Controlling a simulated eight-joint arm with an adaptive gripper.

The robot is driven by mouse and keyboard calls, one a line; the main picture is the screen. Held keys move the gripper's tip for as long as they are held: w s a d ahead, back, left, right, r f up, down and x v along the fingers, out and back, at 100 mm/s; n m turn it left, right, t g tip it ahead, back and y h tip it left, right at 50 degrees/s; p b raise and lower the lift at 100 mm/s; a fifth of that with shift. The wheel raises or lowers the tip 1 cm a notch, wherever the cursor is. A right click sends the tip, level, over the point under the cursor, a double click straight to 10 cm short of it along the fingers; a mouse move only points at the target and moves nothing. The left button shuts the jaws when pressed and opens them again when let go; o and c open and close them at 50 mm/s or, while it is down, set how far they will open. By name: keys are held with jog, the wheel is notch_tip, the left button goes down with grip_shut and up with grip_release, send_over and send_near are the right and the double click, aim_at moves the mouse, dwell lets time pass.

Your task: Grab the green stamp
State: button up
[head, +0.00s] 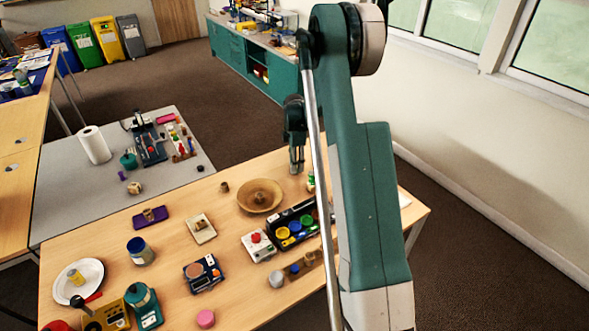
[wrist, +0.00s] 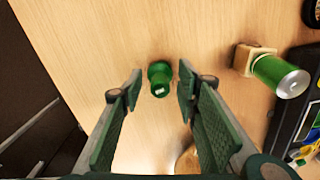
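In the wrist view, a small green object (wrist: 160,72), which looks like the green stamp, stands on the wooden table, seen from above with a pale patch near its lower side. My gripper (wrist: 160,84) is open, with one finger on each side of it in the picture. Clear gaps show on both sides, and neither finger seems to touch it. In the head view my gripper (head: 297,165) hangs over the far part of the table, beyond the brown bowl. I cannot pick out the stamp there; my arm hides part of that area.
Right in the wrist view, a green can (wrist: 281,76) lies by a wooden block (wrist: 248,58). A black tray (head: 277,222) with coloured round pieces and a brown bowl (head: 259,190) are near. The table edge is at the wrist view's left; wood around the stamp is clear.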

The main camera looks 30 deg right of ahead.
jog(key=shift+c, duration=0.4)
jog(key=c, duration=0.9)
jog(key=shift+o, duration=0.2)
jog(key=shift+r, duration=0.2)
notch_tip(320, 180, up, 10)
jog(key=shift+f+p, duration=0.15)
jog(key=shift+p, duration=0.85)
